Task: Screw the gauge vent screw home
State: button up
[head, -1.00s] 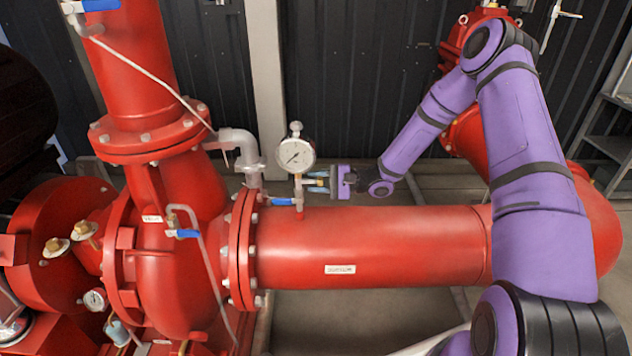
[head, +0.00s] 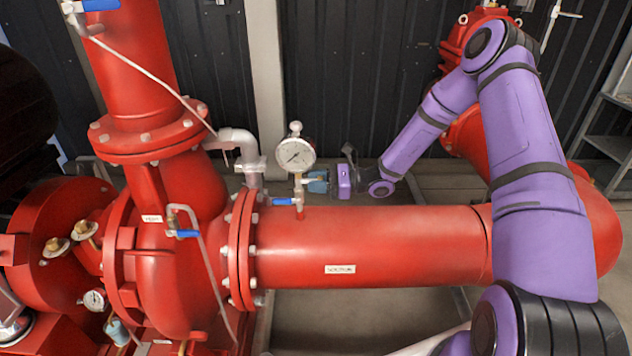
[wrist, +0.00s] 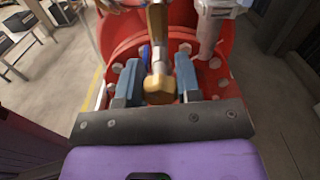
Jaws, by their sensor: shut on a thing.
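The gauge vent screw (wrist: 158,92) is a brass hex-headed piece in the wrist view, seen end-on between the two blue-grey fingers of my gripper (wrist: 158,78). The round white pressure gauge (head: 295,155) stands upright on a short stem just left of my gripper. I cannot tell how deep the thread sits.
A blue valve lever (head: 284,201) lies just below the gauge. The thick red suction pipe (head: 400,250) runs under my gripper. A bolted red flange (head: 243,245) and a grey elbow pipe (head: 240,138) stand to the left. Dark wall panels are behind.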

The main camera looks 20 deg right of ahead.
jog(key=m, duration=0.4)
jog(key=shift+f+m, duration=0.1)
jog(key=shift+m, duration=0.2)
jog(key=m, duration=0.4)
jog(key=shift+m, duration=0.3)
jog(key=o, duration=0.9)
jog(key=v, duration=1.1)
jog(key=shift+a, duration=0.1)
